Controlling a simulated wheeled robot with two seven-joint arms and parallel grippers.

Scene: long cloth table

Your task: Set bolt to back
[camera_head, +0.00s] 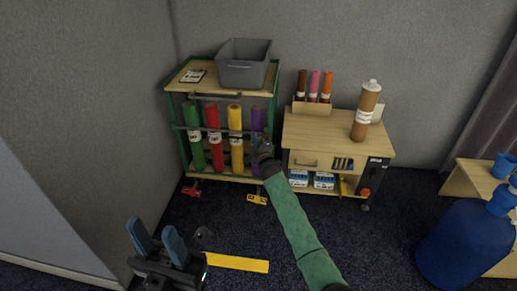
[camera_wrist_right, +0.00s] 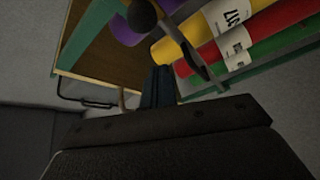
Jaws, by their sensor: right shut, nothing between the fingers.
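Several cloth bolts stand upright in the green-framed cart: a green bolt (camera_head: 194,120), a red bolt (camera_head: 213,120), a yellow bolt (camera_head: 235,120) and a purple bolt (camera_head: 258,119) at the right end. My right gripper (camera_head: 263,150) is at the cart's right front, in front of the purple bolt's lower part. In the right wrist view its fingers (camera_wrist_right: 158,88) are shut and empty, close to the yellow bolt (camera_wrist_right: 178,42); contact is unclear. The purple bolt (camera_wrist_right: 128,32) and red bolt (camera_wrist_right: 205,55) also show there. My left gripper (camera_head: 172,247) is open and empty at the lower left.
A grey bin (camera_head: 243,70) and a clipboard (camera_head: 193,76) sit on the cart's top. A wooden side table (camera_head: 325,135) to the right carries a brown bottle (camera_head: 367,112) and several small rolls. A blue jug (camera_head: 465,245) stands lower right. A yellow strip (camera_head: 238,263) marks the floor.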

